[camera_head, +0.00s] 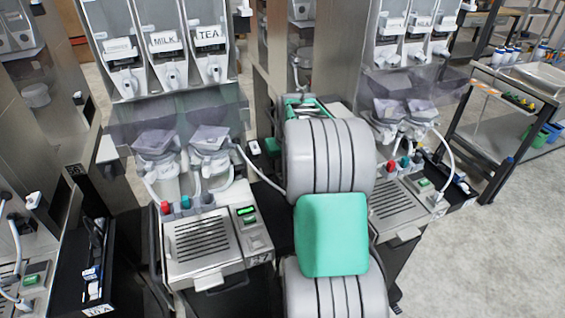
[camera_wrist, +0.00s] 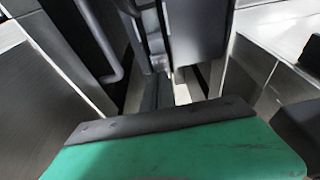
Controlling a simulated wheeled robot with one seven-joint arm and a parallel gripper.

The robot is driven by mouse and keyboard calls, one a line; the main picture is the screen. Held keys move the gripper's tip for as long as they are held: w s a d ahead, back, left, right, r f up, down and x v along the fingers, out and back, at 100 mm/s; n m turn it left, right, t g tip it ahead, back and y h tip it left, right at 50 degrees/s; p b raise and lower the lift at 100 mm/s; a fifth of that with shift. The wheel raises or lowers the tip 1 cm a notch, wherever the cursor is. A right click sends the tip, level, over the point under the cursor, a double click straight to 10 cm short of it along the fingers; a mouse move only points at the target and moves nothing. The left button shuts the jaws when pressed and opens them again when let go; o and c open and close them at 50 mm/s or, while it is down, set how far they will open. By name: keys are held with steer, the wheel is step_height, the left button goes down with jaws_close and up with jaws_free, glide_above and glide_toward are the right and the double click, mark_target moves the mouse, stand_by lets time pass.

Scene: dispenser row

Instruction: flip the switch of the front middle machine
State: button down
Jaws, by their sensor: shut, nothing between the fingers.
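The front middle machine (camera_head: 203,241) appears left of centre in the head view. It has MILK and TEA canisters above, a slatted drip tray and a panel with a lit green display (camera_head: 246,211). A small white part (camera_head: 255,148) sits on the dark panel at its right side; I cannot tell whether this is the switch or how it is set. My gripper (camera_head: 305,108) is at the far end of my arm, between this machine and the right-hand one. My arm largely hides its fingers. The wrist view shows a green, dark-edged surface and grey metal panels close ahead.
The right-hand machine (camera_head: 398,205) stands close to my arm. Another machine is cut off at the left edge (camera_head: 25,270). Thin hoses (camera_head: 262,170) hang near the gap. A cart (camera_head: 520,85) with bottles stands at the back right. The floor (camera_head: 490,250) at right is clear.

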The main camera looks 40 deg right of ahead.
steer(key=shift+s+f, duration=0.1)
steer(key=shift+s, duration=0.05)
steer(key=shift+s+a, duration=0.2)
steer(key=shift+s, duration=0.5)
steer(key=p+v, duration=0.2)
steer(key=v, duration=0.1)
steer(key=w+p+v, duration=0.1)
steer(key=v, duration=0.1)
steer(key=shift+s+r, duration=0.1)
steer(key=shift+r, duration=0.2)
steer(key=s+b+v, duration=0.1)
steer(key=b+v, duration=0.1)
steer(key=v, duration=0.6)
steer(key=shift+r+b, duration=0.25)
steer(key=shift+b, duration=0.15)
